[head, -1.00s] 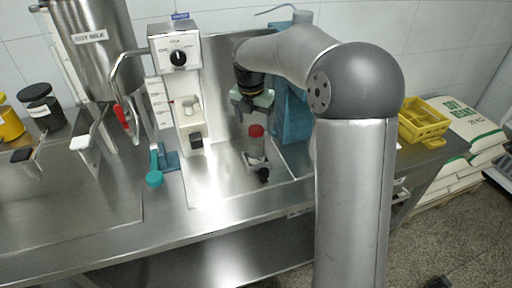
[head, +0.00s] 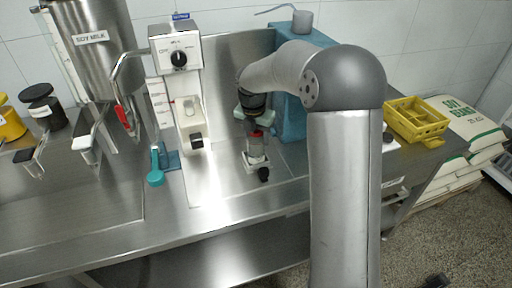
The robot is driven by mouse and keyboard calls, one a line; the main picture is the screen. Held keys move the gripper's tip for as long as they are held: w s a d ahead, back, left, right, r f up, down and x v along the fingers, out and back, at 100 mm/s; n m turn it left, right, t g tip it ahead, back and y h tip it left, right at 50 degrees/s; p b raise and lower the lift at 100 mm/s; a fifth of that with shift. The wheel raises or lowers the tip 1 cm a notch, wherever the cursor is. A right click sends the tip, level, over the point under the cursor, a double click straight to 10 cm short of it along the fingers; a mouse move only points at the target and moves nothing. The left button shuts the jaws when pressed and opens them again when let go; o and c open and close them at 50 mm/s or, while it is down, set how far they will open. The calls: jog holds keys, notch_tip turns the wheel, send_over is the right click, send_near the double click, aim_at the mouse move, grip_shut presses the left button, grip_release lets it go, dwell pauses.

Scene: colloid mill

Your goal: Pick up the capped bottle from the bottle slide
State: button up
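The capped bottle (head: 256,148) has a red cap and a grey body and stands upright on the bottle slide (head: 252,167), a small pale base with a black knob (head: 264,174) at its front. My gripper (head: 255,124) points down from my arm right above the bottle. Its fingers are around or just behind the red cap, and the cap's upper part is partly hidden. I cannot tell whether the fingers touch the cap or how far apart they are.
The white dispensing machine (head: 176,48) with a black dial stands left of the bottle. A blue box (head: 291,115) stands behind my gripper. A yellow crate (head: 416,118) is at the right. The counter in front is clear.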

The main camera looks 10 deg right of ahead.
jog(key=shift+c, duration=1.2)
jog(key=shift+r, duration=0.15)
